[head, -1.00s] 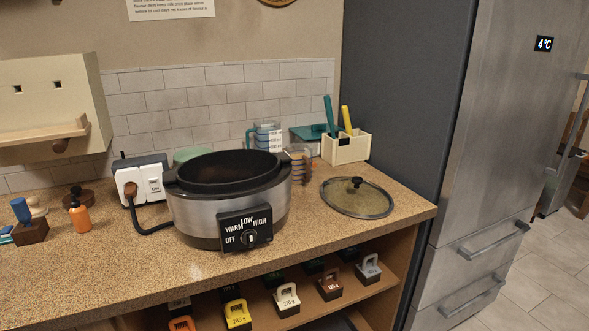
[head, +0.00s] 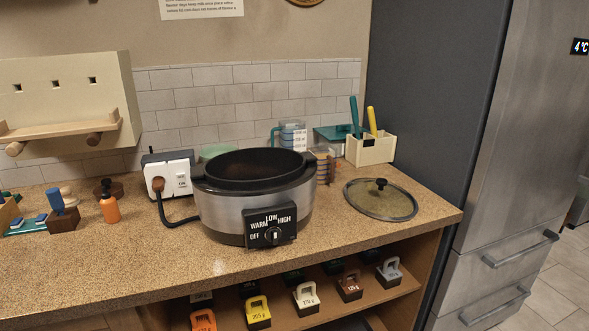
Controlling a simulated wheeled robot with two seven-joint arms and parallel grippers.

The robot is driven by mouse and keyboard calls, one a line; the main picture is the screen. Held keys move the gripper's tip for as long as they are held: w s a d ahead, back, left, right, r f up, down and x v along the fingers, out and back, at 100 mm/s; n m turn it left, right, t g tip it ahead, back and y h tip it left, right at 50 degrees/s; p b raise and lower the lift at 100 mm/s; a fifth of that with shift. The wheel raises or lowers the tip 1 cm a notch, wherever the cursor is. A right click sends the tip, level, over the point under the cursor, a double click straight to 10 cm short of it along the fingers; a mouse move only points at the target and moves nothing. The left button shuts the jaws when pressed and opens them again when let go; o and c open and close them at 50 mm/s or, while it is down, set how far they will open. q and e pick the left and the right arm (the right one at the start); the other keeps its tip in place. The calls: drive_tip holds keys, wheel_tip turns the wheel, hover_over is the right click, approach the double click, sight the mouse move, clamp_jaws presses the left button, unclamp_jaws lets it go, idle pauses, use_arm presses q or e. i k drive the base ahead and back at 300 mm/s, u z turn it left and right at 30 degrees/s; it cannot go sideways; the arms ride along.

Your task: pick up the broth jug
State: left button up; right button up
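A clear jug with a teal handle and a white label (head: 291,136) stands at the back of the counter, behind the slow cooker (head: 254,196). The cooker hides its lower part. A second, smaller clear vessel with dark bands and an orange-brown part (head: 325,165) stands just right of the cooker's rim, partly hidden by it. The label is too small to read, so I cannot tell for certain which one is the broth jug. Neither of my grippers is in view.
A glass lid (head: 381,199) lies right of the cooker. A cream caddy (head: 371,149) with teal and yellow handles stands behind it. An orange bottle (head: 109,207) and a white socket box (head: 170,176) are left. Handled weights (head: 306,297) fill the shelf below. The front left counter is clear.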

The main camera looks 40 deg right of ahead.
sight(326, 153)
drive_tip(key=u, duration=1.65)
drive_tip(key=k, duration=1.4)
drive_tip(key=z, duration=1.6)
